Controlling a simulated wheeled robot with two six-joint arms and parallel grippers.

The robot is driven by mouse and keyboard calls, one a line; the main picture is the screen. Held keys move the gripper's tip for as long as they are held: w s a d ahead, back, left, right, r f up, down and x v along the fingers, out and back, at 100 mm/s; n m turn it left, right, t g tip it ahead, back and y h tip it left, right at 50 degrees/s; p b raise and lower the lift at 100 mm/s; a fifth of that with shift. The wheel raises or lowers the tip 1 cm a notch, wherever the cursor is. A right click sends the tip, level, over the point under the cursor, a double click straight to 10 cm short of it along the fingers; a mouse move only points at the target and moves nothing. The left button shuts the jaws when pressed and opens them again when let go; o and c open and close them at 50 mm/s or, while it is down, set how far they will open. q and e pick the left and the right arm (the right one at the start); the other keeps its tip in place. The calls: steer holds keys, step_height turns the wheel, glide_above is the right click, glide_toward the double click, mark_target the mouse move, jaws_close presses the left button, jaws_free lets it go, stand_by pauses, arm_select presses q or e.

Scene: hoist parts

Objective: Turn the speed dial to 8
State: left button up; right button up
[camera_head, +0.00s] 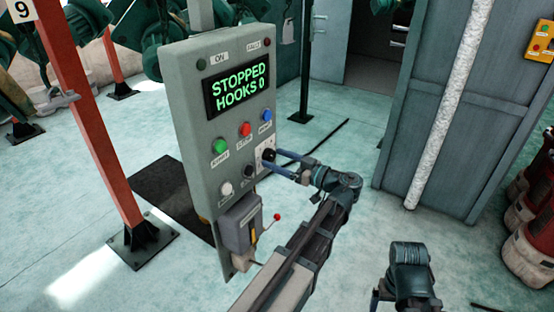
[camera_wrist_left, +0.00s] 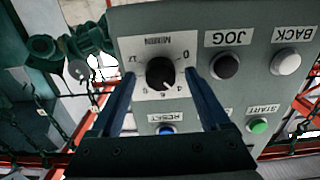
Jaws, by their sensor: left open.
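The speed dial (camera_head: 268,155) is a round black knob on a white plate at the lower right of the grey control panel (camera_head: 203,135). In the left wrist view the dial (camera_wrist_left: 160,72) appears upside down, with numbers around it and the label M/MIN. Its pointer seems to face the lower-numbered marks near 4 and 6; the exact reading is too small to tell. My left gripper (camera_head: 271,160) is open, its two blue fingers on either side of the dial. In the left wrist view gaps show between knob and fingers. My right gripper does not show.
The panel display (camera_head: 237,88) reads STOPPED, HOOKS 0. The black JOG button (camera_wrist_left: 225,65) is close beside one finger. A grey box with a red-tipped lever (camera_head: 240,224) hangs below.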

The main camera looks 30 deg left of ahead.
arm_select(q)
steer(key=shift+a, duration=0.25)
jaws_close()
stand_by(0.3)
